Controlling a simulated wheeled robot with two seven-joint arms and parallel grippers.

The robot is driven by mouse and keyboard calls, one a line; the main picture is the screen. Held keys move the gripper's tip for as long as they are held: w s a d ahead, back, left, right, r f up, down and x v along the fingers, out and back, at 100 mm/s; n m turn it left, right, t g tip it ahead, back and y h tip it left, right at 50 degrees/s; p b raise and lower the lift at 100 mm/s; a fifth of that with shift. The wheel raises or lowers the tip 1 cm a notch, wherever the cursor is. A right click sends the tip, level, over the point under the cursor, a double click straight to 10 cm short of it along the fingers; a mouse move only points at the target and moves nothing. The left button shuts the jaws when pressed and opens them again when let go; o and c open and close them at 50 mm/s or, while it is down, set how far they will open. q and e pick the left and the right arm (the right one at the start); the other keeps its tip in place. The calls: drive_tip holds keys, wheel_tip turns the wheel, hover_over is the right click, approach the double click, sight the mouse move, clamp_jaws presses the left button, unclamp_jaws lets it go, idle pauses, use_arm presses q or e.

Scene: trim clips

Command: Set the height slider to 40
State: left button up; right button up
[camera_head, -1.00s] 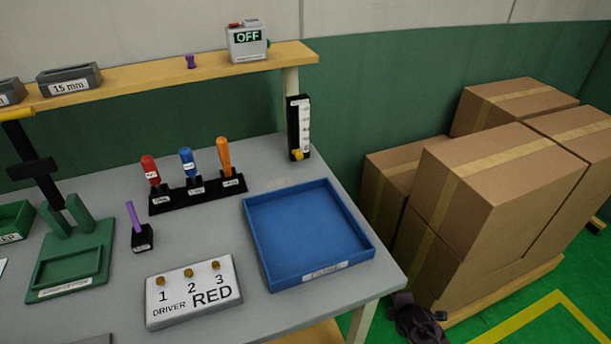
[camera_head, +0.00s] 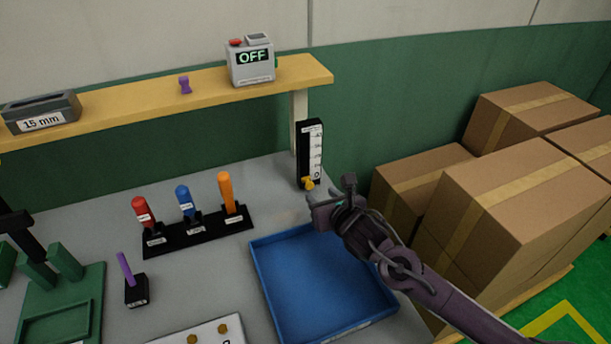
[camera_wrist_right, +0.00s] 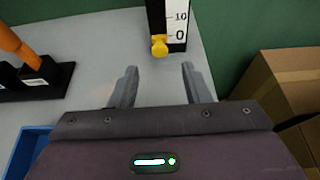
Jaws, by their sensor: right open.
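The height slider is a black upright scale (camera_head: 311,148) with a white number strip, fixed at the table's back right by the shelf post. Its yellow knob (camera_head: 308,183) sits at the bottom, by the 0 mark. The right wrist view shows the yellow knob (camera_wrist_right: 159,46) beside the 0, with 10 above it. My right gripper (camera_head: 316,198) is just in front of and below the knob, over the back edge of the blue tray. Its two fingers (camera_wrist_right: 159,86) are apart and empty, with the knob ahead between them and not touched. My left gripper is not in view.
The blue tray (camera_head: 258,285) lies below my right arm. A black rack (camera_head: 160,242) holds red, blue and orange-handled tools to the left. A shelf (camera_head: 130,98) carries a box reading OFF (camera_head: 250,68). Cardboard boxes (camera_head: 520,195) stand close on the right.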

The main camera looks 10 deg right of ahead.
sight(310, 186)
drive_tip(key=shift+w+a, duration=0.1)
drive_tip(key=shift+w, duration=0.15)
drive_tip(key=p+x, duration=0.1)
drive_tip(key=x, duration=0.2)
drive_tip(key=shift+x, duration=1.2)
drive_tip(key=shift+w+f, duration=0.25)
drive_tip(key=c, duration=0.5)
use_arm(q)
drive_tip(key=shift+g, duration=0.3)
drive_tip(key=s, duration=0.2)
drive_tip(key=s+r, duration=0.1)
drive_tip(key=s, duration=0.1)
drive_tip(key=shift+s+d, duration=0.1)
use_arm(e)
clamp_jaws()
